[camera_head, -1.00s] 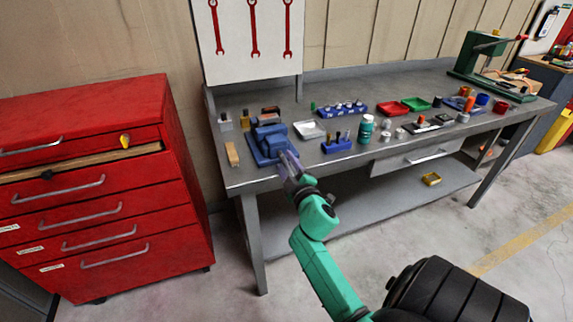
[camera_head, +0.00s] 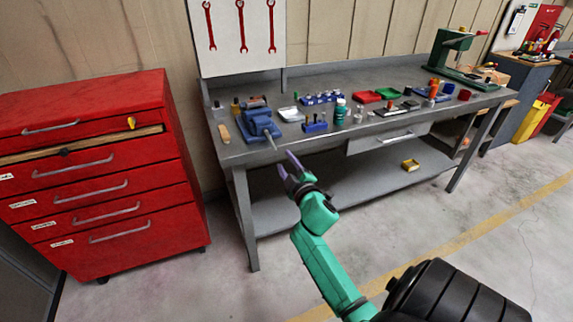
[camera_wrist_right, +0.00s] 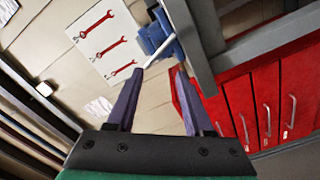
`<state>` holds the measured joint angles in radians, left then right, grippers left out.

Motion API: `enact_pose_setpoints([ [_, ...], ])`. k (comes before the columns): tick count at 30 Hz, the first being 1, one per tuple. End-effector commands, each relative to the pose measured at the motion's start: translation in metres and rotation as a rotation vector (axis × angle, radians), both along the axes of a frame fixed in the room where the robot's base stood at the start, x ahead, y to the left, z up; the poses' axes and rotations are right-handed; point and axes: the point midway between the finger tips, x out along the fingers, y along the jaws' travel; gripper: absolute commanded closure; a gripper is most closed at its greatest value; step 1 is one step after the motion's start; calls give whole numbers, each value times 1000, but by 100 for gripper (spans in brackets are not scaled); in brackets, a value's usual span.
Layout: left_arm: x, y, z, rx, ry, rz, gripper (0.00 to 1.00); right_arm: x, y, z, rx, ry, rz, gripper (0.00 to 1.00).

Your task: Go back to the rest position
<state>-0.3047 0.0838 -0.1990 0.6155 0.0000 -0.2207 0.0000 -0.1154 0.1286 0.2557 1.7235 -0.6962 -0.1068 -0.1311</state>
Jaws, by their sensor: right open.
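My right gripper (camera_head: 287,169) is open and empty in the head view, in front of the workbench's front edge and below the blue vise (camera_head: 260,128). In the right wrist view its two purple fingers (camera_wrist_right: 160,72) stand apart with nothing between them. The vise also shows in the right wrist view (camera_wrist_right: 158,35), beyond the fingertips. My left gripper is in neither current view.
A grey workbench (camera_head: 380,78) holds trays, bottles and small parts. A red drawer cabinet (camera_head: 95,215) stands at the left, its top drawer slightly open. A yellow box (camera_head: 410,165) lies on the lower shelf. The floor in front of the bench is clear.

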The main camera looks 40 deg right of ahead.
Motion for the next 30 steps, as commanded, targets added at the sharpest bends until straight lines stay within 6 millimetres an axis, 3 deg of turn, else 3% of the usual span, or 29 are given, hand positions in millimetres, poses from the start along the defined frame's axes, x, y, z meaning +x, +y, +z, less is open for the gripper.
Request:
enact_pose_setpoints([
  [4, 15, -5, 1, -8, -26, 0, 50, 0, 0, 0, 0, 0, 0, 48],
  [10, 12, -6, 1, -8, -20, 0, 50, 0, 1, -3, 5, 5, 1, 48],
  [13, 8, -5, 0, -8, -14, 0, 50, 0, 5, -34, 54, 56, 9, 48],
  [14, 7, -5, 0, -8, -13, 0, 50, 0, 8, -52, 80, 85, 15, 48],
  [17, 6, -5, 0, -8, -11, 0, 50, -10, 24, -133, 203, 222, 25, 48],
  [18, 6, -5, 0, -8, -11, 0, 50, -19, 33, -170, 258, 287, 26, 48],
  [22, 6, -5, 0, -7, -10, 0, 50, -67, 63, -281, 427, 499, 10, 48],
  [24, 6, -5, 0, -7, -10, -1, 50, -104, 80, -335, 507, 616, -11, 48],
  [26, 6, -5, 0, -7, -10, -1, 50, -140, 94, -377, 571, 715, -37, 48],
  [30, 5, -4, 0, -6, -9, -1, 50, -243, 122, -457, 698, 948, -123, 48],
])
